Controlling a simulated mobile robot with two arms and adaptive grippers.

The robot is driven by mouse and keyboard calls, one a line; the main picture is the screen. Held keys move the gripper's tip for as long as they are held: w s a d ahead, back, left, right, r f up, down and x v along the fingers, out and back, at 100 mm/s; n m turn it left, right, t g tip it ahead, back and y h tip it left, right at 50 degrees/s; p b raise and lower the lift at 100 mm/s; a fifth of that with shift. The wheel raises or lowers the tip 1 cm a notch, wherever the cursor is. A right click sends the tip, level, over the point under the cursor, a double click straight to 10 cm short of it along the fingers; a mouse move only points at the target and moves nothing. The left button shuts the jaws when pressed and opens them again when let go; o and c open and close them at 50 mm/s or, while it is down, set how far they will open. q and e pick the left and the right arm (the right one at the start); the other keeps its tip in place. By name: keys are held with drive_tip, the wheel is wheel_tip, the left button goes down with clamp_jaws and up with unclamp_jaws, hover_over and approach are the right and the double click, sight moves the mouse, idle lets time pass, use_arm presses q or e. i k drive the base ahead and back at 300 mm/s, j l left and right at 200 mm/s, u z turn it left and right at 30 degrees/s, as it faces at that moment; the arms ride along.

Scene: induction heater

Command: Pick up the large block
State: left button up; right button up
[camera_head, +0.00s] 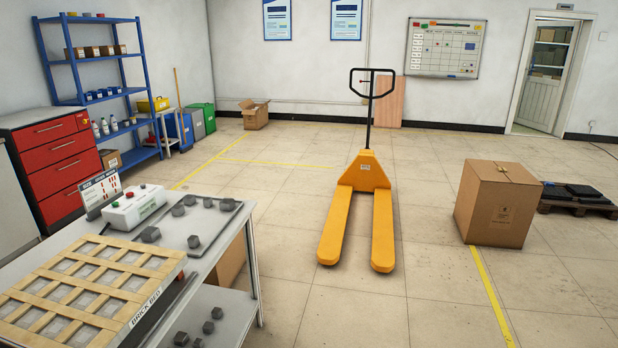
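Several small dark grey blocks lie on a grey tray (215,232) on the table at the left. The block at the tray's near left (150,234) looks like the largest of them, but the sizes are close and I cannot be sure. Other blocks are at the tray's middle (193,241) and far side (190,200). More grey blocks (208,327) sit on the shelf below the tabletop. Neither of my grippers shows in the head view.
A wooden grid labelled BRICK BED (95,285) covers the near part of the table.

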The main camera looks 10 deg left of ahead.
sight(225, 203)
drive_tip(key=i+l+u, duration=0.1)
drive_tip(key=i, duration=1.45)
drive_tip(key=i+u, duration=0.4)
drive_tip(key=i+l+u, duration=0.15)
drive_tip(key=i+u, duration=0.3)
